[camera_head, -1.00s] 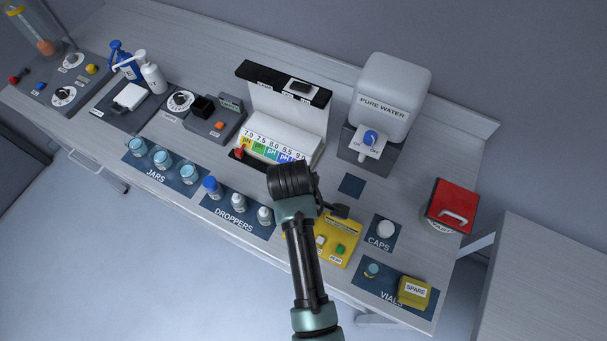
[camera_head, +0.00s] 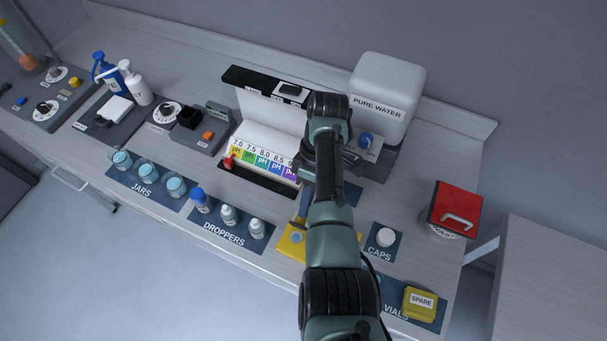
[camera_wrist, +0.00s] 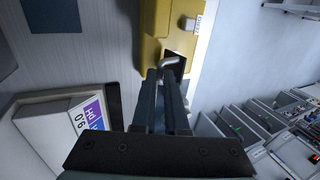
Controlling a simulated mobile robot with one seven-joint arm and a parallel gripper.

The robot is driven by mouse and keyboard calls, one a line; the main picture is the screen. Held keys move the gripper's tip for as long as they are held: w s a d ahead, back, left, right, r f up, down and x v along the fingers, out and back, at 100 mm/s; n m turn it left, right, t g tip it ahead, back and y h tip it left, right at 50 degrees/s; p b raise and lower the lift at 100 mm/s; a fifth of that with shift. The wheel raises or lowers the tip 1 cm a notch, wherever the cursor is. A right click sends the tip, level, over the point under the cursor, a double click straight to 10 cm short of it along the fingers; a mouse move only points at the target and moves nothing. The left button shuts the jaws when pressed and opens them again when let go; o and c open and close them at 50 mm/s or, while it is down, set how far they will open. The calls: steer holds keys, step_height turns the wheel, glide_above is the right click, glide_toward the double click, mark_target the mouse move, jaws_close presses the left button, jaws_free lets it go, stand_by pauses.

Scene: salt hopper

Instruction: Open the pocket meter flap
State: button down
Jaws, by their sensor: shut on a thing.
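The yellow pocket meter (camera_head: 291,243) lies on the bench in the head view, largely covered by my arm. In the wrist view, its yellow body (camera_wrist: 156,22) fills the top middle, with a pale labelled button (camera_wrist: 187,24) and a dark square recess. A bent grey handle (camera_wrist: 176,66) stands out at that recess. My gripper (camera_wrist: 166,74) is shut on the grey handle at its fingertips. In the head view my gripper (camera_head: 302,218) points down at the meter. Whether the flap is raised is hard to tell.
The pH colour chart stand (camera_head: 262,160) is close beside my gripper. The pure water tank (camera_head: 389,90) stands behind my arm. Droppers (camera_head: 228,214) are left of the meter, a white cap (camera_head: 385,237) and the yellow spare box (camera_head: 419,302) right.

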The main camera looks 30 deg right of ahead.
steer(key=shift+w+d+f+g+y+b, duration=0.2)
steer(key=shift+d+f+g+y+b, duration=0.1)
steer(key=shift+b, duration=0.6)
steer(key=shift+r, duration=0.1)
steer(key=c, duration=0.9)
jaws_free()
steer(key=shift+c, duration=0.2)
steer(key=p+v, duration=0.2)
steer(key=v, duration=1.1)
steer(key=shift+d, duration=0.2)
steer(key=shift+w, duration=0.1)
